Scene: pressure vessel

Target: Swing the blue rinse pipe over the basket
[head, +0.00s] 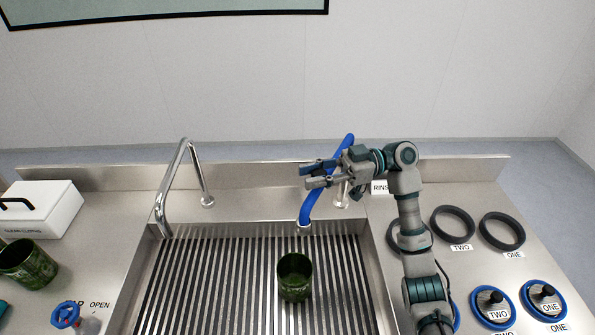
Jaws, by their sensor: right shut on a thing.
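The blue rinse pipe (308,208) arches up from its base at the back of the sink and ends in a metal nozzle pointing down into the sink. My right gripper (312,176) is shut on the blue pipe, its fingers across the pipe's upper part. A dark green basket (295,279) stands upright on the sink's slatted grate. The nozzle is behind the basket and nearly in line with it; whether it overhangs the basket's mouth is hard to tell. My left gripper is not in view.
A chrome tap (186,160) arches over the sink's left side. Another green basket (28,262) and a white box (47,208) stand on the left counter, near a blue valve handle (65,315). Black rings (453,222) and blue-rimmed lids (493,305) lie on the right.

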